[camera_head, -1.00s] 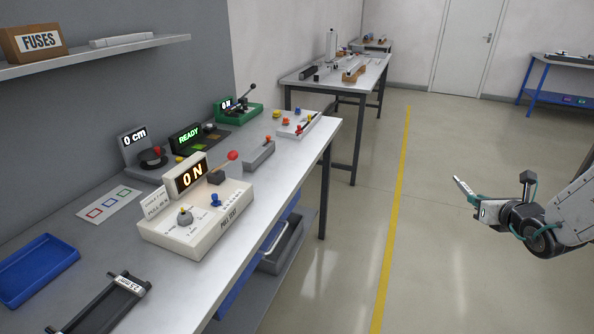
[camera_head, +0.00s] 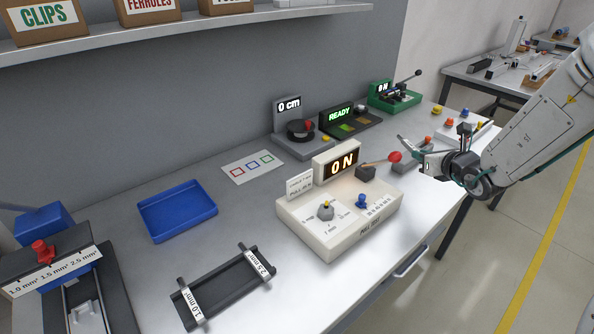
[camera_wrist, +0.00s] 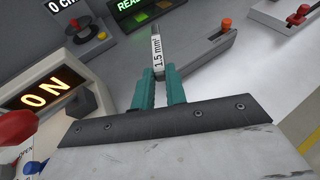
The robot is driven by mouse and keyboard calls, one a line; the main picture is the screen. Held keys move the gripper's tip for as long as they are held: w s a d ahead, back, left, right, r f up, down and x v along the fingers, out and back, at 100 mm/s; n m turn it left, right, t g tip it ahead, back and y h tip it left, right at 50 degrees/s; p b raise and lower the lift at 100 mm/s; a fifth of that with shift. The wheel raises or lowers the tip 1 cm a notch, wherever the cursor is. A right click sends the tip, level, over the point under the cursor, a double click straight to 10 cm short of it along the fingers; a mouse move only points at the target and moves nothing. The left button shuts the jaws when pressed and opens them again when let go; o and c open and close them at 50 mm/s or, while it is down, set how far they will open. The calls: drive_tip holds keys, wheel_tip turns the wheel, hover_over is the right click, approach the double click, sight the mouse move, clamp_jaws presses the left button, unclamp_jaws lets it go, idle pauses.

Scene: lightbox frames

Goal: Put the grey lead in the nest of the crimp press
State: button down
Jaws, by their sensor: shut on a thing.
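My gripper (camera_head: 420,157) is at the right of the head view, around the bench's right end. In the wrist view its teal fingers (camera_wrist: 158,88) are shut on a slim grey lead (camera_wrist: 155,31) with a white 1.5 mm² tag. The lead points away from the gripper; its held end is hidden between the fingers. A blue and dark machine with a red knob and a wire-size label (camera_head: 55,270), apparently the crimp press, stands at the lower left of the head view, far from my gripper. Its front is cut off, and I cannot tell its nest clearly.
A cream pull tester (camera_head: 340,235) stands mid-bench. A black rack (camera_head: 225,287) with 1.0 and 2.5 mm² tags and an empty blue tray (camera_head: 178,210) lie left of it. A shelf (camera_head: 230,22) overhangs the back. Bare bench (camera_head: 130,265) lies between press and rack.

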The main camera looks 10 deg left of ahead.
drive_tip(key=w+a+n+g+y, duration=0.3)
drive_tip(key=w+a+n+y, duration=0.2)
drive_tip(key=a, duration=0.4)
hover_over(379, 175)
wheel_tip(379, 175, down, 5)
drive_tip(key=shift+a, duration=0.1)
drive_tip(key=shift+f, duration=2.2)
drive_tip(key=shift+s+f, duration=0.1)
drive_tip(key=c, duration=1.4)
unclamp_jaws()
drive_tip(key=shift+c, duration=0.2)
